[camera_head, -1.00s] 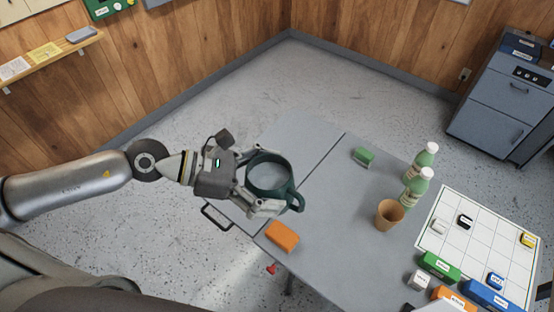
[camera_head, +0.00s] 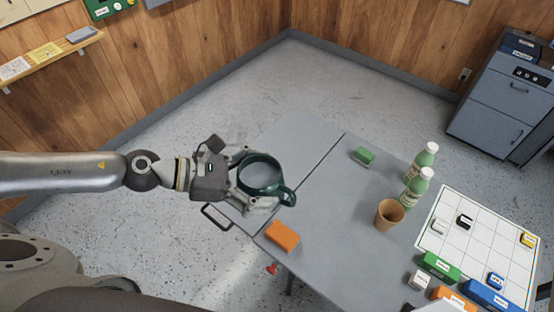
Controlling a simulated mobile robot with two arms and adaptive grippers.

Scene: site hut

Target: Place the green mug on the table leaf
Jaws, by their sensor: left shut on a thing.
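The dark green mug (camera_head: 263,193) is held in my left gripper (camera_head: 262,178), which is shut on it with a finger on either side. The mug looks upright, its opening facing up and its handle pointing right. It shows in front of the table leaf (camera_head: 300,135), the grey left section of the table beyond a dark seam. I cannot tell how high the mug is above the leaf. My right gripper is not in view.
An orange block (camera_head: 282,236) lies near the table's front left edge. A green block (camera_head: 363,156), two green bottles (camera_head: 415,187) and a tan cup (camera_head: 389,214) stand right of the seam. A white grid board (camera_head: 480,240) with several blocks lies at right.

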